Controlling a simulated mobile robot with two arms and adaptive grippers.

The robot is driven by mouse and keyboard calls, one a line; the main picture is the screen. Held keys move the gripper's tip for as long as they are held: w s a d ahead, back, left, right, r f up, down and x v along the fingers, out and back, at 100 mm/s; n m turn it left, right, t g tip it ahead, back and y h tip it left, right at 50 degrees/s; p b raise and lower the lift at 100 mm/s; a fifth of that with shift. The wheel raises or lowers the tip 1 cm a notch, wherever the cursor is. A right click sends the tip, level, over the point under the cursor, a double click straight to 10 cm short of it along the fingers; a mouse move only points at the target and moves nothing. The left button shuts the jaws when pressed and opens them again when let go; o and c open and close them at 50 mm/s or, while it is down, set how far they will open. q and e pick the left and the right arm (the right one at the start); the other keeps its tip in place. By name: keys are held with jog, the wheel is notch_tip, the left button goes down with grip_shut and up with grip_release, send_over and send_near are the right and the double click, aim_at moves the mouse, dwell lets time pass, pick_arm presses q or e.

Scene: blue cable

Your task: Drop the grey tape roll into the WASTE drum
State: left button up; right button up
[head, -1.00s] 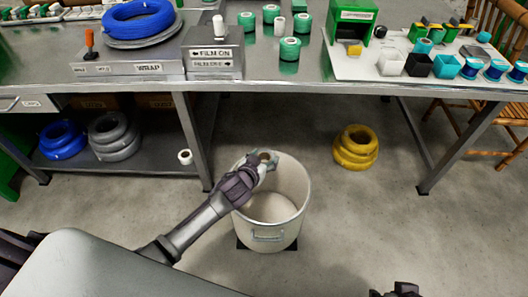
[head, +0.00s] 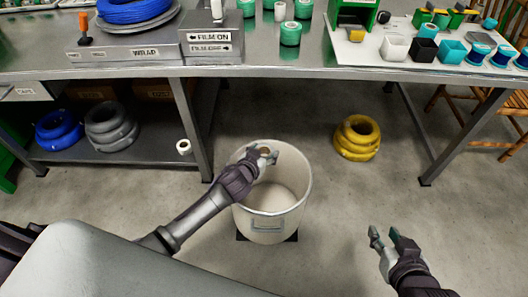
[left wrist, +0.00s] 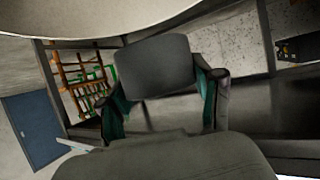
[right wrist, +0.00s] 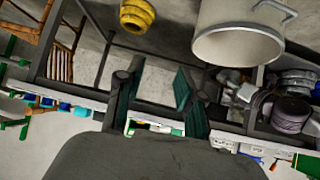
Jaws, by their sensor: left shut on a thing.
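The beige drum (head: 270,222) stands on the floor in front of the bench, open at the top; no WASTE lettering is readable. My left gripper (head: 266,153) is over the drum's far left rim area, shut on the grey tape roll. The roll (left wrist: 153,66) shows as a grey block between the teal finger pads in the left wrist view; in the head view the fingers mostly hide it. My right gripper (head: 388,238) is open and empty, to the right of the drum. Its spread fingers also show in the right wrist view (right wrist: 160,92).
The steel bench (head: 280,64) runs behind the drum, with a leg (head: 190,125) close to its left. A yellow coil (head: 357,138) lies on the floor under the bench. A small white roll (head: 184,147) and blue and grey coils sit on the lower shelf.

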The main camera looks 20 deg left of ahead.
pick_arm(q)
jog(key=shift+f+b, duration=1.5)
jog(key=shift+b, duration=0.05)
pick_arm(e)
jog(key=w+a+r+t+y, duration=0.2)
jog(key=w+r+t, duration=0.3)
jog(key=r+t, duration=0.3)
jog(key=shift+w+a+r+t+y, duration=0.3)
jog(key=shift+a+r, duration=0.35)
jog(key=shift+r, duration=1.5)
jog(key=shift+s, duration=0.1)
pick_arm(q)
jog(key=o, duration=1.2)
jog(key=v, duration=1.2)
